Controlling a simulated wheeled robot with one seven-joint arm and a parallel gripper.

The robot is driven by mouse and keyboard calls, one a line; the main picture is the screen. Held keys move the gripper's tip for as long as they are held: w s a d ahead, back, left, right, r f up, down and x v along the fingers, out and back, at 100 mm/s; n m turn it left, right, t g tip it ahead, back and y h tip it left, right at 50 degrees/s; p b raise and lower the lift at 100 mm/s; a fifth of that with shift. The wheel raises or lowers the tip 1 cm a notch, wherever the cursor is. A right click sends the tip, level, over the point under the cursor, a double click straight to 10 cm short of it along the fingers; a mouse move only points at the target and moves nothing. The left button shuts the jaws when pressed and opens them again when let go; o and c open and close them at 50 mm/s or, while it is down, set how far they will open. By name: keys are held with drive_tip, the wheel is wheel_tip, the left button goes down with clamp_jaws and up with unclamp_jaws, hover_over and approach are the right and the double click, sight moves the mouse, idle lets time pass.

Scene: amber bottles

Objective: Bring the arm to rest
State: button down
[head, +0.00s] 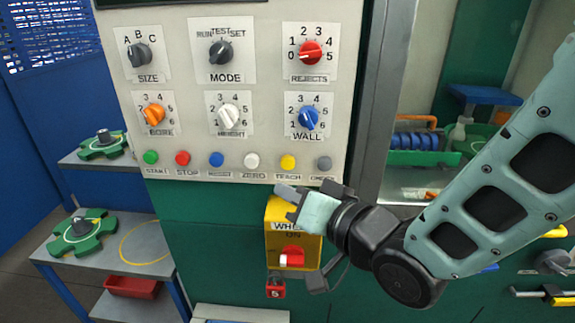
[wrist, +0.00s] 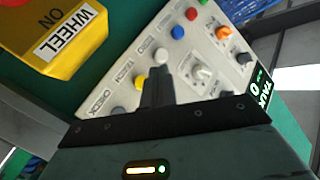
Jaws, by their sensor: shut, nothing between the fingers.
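My gripper (head: 288,200) is in front of the top of a yellow switch box (head: 310,252), just below the button row of the control panel. It is shut and empty. In the wrist view my gripper (wrist: 158,75) shows its fingers together, pointing toward the panel's buttons. My arm comes in from the right, bent at the wrist. The yellow box carries a WHEEL ON label and a red and white switch (head: 291,257). Part of its label is hidden behind my gripper. I cannot tell whether the fingers touch the box or the panel.
The control panel (head: 180,72) has several knobs and a row of coloured buttons. A red padlock (head: 275,286) hangs below the yellow box. Shelves with green fixtures (head: 84,236) stand at left. A metal post (head: 392,90) and a recess with bottles are at right.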

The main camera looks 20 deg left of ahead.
idle(0.5)
drive_tip(key=s+d+f+n+g+h, duration=0.1)
drive_tip(key=s+d+h, duration=0.3)
drive_tip(key=d, duration=0.4)
drive_tip(key=s+d+f+n+g+h, duration=0.1)
drive_tip(key=s+d+g+h, duration=0.3)
drive_tip(key=d, duration=0.5)
drive_tip(key=s+d+f+n+g+h, duration=0.1)
drive_tip(key=s+d+f+g+h, duration=0.1)
drive_tip(key=s+d+h, duration=0.3)
drive_tip(key=s+d+g, duration=0.1)
drive_tip(key=s+d, duration=0.1)
drive_tip(key=d, duration=0.2)
drive_tip(key=shift+s+d+f, duration=0.15)
drive_tip(key=shift+f, duration=0.25)
